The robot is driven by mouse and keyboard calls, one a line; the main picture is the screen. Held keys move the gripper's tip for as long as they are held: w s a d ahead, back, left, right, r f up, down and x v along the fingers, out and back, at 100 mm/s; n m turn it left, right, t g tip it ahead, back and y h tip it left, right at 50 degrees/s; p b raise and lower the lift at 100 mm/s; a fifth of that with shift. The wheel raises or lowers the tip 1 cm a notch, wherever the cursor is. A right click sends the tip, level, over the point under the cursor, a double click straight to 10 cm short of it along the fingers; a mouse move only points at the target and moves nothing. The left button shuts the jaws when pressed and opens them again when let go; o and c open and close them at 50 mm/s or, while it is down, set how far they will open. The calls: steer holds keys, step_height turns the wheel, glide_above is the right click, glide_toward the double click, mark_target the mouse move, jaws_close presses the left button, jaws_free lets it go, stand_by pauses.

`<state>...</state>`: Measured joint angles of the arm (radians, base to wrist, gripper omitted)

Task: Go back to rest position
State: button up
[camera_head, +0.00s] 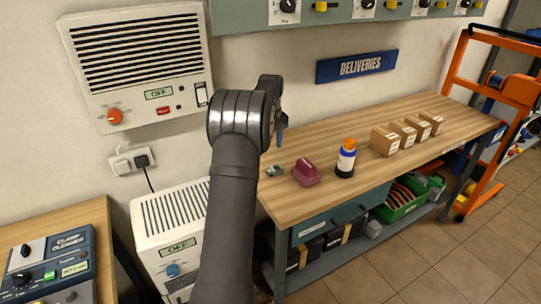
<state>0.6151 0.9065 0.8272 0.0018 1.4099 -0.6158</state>
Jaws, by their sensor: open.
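My arm rises from the bottom middle of the head view. My gripper (281,132) is at its far end, in front of the wall and above the left part of the wooden workbench (340,197). A blue-grey fingertip shows pointing down. The rest of the gripper is mostly hidden behind the wrist. I see nothing held in it.
On the workbench are a small grey-green part (274,170), a maroon object (305,173), a white-and-blue bottle with orange cap (346,158) and several cardboard boxes (384,141). A wall unit (140,65) hangs left. An orange cart (518,90) stands right. Floor at lower right is free.

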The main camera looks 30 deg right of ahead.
mark_target(271, 171)
steer(key=shift+r, duration=0.75)
step_height(271, 171, down, 12)
steer(key=shift+f, duration=0.1)
steer(key=shift+r, duration=1.9)
